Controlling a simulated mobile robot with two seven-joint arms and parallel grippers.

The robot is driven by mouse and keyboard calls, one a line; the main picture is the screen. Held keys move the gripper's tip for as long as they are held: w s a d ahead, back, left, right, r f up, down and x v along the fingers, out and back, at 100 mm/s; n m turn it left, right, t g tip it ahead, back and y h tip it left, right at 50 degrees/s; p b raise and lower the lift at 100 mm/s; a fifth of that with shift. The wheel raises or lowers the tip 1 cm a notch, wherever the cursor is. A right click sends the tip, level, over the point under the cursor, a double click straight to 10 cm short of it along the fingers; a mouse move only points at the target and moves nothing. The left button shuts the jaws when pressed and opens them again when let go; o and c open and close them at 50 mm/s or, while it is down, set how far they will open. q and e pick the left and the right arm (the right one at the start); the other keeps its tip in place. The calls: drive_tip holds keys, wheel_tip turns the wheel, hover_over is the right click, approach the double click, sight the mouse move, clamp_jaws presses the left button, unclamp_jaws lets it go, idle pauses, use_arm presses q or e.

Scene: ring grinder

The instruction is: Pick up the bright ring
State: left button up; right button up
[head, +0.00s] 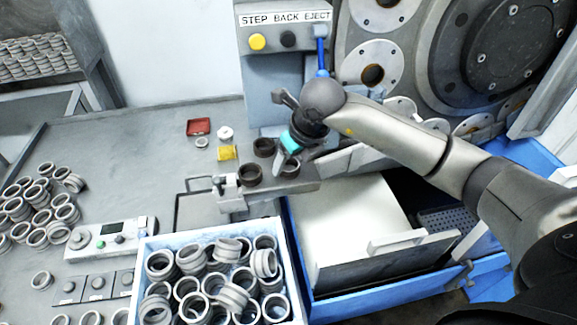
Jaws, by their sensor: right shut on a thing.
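My right gripper (281,164), with a cyan part near its fingers, reaches down beside the dark rings in the middle of the picture. It is shut on a ring (291,168), which is partly hidden by the fingers and looks dark here. Whether this ring is lifted is hard to tell. Two more dark rings stand close by, one behind (263,148) and one to the left in front (250,175). Brighter grey rings (191,258) fill a white and blue bin in front. My left gripper is not in view.
The bin (293,250) stands at the front, and a metal gauge-like fixture (232,194) stands behind it. Loose grey rings (38,212) lie at left near a control box (112,238). A red tray (198,127) lies behind. The grinder (375,62) and an open drawer (350,215) are right.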

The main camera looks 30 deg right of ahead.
drive_tip(key=shift+c, duration=0.4)
drive_tip(key=shift+r, duration=0.1)
drive_tip(key=shift+r, duration=0.2)
wheel_tip(320, 180, up, 19)
drive_tip(key=s+a, duration=0.3)
drive_tip(key=s, duration=1)
drive_tip(key=shift+s+a+r, duration=0.2)
drive_tip(key=shift+s+a, duration=0.05)
drive_tip(key=shift+f, duration=0.1)
